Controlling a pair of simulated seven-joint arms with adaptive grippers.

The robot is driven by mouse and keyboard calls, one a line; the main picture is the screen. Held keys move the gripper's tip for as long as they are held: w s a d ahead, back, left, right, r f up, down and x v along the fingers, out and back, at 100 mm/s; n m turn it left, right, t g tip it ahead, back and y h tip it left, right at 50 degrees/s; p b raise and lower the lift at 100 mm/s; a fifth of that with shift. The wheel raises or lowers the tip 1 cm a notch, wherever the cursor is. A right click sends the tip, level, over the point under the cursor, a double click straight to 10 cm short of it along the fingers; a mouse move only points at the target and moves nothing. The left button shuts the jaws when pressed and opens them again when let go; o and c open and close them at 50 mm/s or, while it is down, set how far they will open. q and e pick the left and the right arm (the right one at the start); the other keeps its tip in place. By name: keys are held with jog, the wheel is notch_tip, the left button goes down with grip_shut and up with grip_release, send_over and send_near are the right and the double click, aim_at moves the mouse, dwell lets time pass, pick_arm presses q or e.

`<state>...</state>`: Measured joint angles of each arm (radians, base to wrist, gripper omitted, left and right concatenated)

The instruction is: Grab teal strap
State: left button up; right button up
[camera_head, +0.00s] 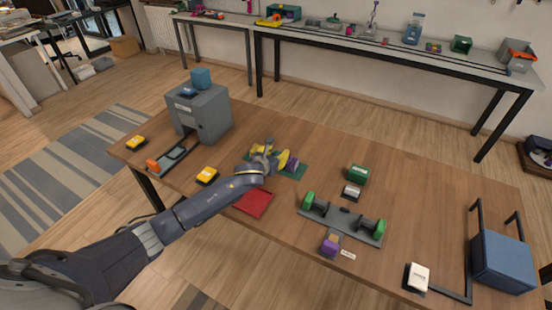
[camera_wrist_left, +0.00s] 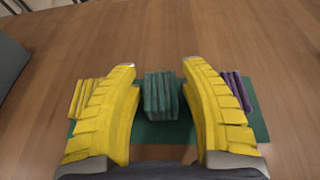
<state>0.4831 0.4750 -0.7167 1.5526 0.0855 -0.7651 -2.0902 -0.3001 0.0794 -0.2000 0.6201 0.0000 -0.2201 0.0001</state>
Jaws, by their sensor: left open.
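In the left wrist view, a folded teal strap (camera_wrist_left: 160,98) lies on a dark green mat (camera_wrist_left: 148,132), between the two yellow fingers of my left gripper (camera_wrist_left: 159,66). The fingers are spread, with a gap on each side of the strap. A yellow strap (camera_wrist_left: 78,96) lies outside the left finger and a purple strap (camera_wrist_left: 243,92) outside the right finger. In the head view my left gripper (camera_head: 272,157) is over the mat (camera_head: 297,173) and hides the teal strap. My right gripper is not in view.
A grey box-like machine (camera_head: 200,113) stands at the table's left. A red tray (camera_head: 254,203) lies just in front of my left gripper. A grey fixture with green ends (camera_head: 343,220) is to the right, and a blue bin (camera_head: 503,262) at the far right.

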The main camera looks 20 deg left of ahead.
pick_arm(q)
jog(key=shift+w+d+f, duration=0.1)
jog(key=shift+w+f, duration=0.05)
jog(key=shift+w, duration=0.15)
grip_shut()
